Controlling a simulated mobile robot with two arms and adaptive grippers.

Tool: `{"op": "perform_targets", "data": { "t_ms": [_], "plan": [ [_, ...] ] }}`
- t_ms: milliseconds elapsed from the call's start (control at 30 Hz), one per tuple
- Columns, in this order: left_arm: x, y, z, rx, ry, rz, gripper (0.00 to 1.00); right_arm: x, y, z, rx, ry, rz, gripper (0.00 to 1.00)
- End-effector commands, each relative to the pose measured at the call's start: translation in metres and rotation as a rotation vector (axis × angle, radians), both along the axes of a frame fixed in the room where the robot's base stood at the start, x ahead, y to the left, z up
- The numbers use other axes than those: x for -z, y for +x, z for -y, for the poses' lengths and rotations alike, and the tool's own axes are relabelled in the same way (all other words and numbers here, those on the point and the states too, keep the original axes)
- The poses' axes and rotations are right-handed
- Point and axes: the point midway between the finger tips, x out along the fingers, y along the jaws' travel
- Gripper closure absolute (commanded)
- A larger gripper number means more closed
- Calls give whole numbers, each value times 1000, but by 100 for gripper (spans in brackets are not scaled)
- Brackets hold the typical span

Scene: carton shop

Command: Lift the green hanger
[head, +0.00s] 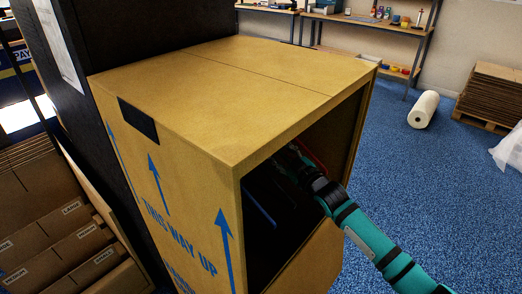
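A tall yellow-brown carton (232,88) stands in front of me, with its right side open and a dark inside. My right arm reaches in through this opening from the right. My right gripper (283,163) is inside, mostly in shadow and partly behind the carton's edge; I cannot tell whether its fingers are open or shut. I cannot make out a green hanger. A thin red curved thing (312,156) shows beside the gripper, and a thin blue bar (261,211) shows lower in the dark. My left gripper is not in view.
A black panel (130,25) stands against the carton's left side. Labelled brown cartons (60,240) are at the lower left. Blue floor is clear to the right, with a white roll (423,109), stacked flat cardboard (490,92) and a shelf (370,22) further back.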

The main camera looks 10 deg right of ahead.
Motion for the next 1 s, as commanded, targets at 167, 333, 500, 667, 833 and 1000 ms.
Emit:
{"op": "perform_targets", "data": {
  "t_ms": [167, 333, 500, 667, 833, 1000],
  "plan": [
    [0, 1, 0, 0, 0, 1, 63, 0, 0, 0, 0, 0, 0, 72],
    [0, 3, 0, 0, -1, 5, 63, 0, -1, 0, 0, 0, 0, 94],
    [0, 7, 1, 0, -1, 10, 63, 0, -1, 0, 0, 0, 0, 100],
    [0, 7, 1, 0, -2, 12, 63, 0, -1, 0, 1, 0, 0, 100],
    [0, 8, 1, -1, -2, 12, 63, 0, -1, 1, 0, 0, 1, 100],
    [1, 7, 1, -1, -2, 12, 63, -6, 0, 1, 0, 1, 2, 100]
  ]
}}
